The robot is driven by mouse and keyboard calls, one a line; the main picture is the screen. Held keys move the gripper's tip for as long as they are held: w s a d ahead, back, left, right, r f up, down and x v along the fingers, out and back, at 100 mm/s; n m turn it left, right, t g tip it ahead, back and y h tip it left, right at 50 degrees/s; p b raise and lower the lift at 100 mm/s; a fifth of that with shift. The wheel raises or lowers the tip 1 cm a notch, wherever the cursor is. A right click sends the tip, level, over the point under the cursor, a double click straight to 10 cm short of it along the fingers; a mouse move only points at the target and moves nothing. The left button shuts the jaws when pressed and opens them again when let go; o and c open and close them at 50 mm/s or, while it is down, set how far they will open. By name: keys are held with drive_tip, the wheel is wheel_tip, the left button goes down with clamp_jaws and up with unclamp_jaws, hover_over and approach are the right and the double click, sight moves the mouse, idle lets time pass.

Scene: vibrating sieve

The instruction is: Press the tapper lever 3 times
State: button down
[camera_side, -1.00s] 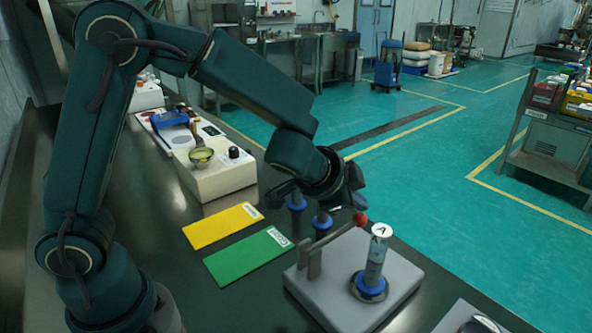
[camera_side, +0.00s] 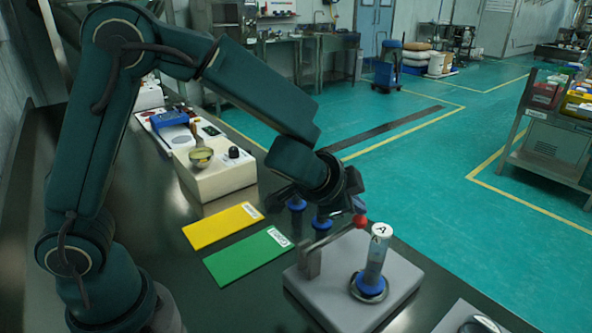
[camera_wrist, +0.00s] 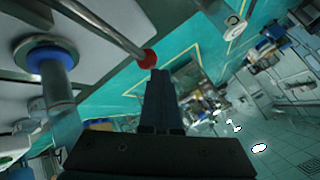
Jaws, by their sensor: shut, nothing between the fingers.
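The tapper lever is a grey rod (camera_side: 335,238) with a red ball knob (camera_side: 360,221), mounted on a grey base (camera_side: 335,303). A clear cylinder marked A (camera_side: 374,258) stands upright on the base in a blue collar. My gripper (camera_side: 358,208) is at the knob, right above it in the side view; contact cannot be told for certain. In the wrist view, the shut fingers (camera_wrist: 160,75) end just below the red knob (camera_wrist: 147,59), with the rod (camera_wrist: 100,25) running to the upper left. Nothing is held.
A green card (camera_side: 248,256) and a yellow card (camera_side: 222,226) lie flat left of the base. A cream device (camera_side: 215,178) with a small bowl (camera_side: 201,157) stands behind them. Other blue-collared cylinders (camera_side: 321,221) stand behind the lever. A metal dish (camera_side: 480,325) is at the front right.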

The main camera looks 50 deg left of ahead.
drive_tip(key=shift+f, duration=0.85)
idle(0.7)
drive_tip(key=shift+r, duration=0.1)
idle(0.4)
drive_tip(key=shift+r, duration=1.6)
drive_tip(key=shift+r, duration=2.5)
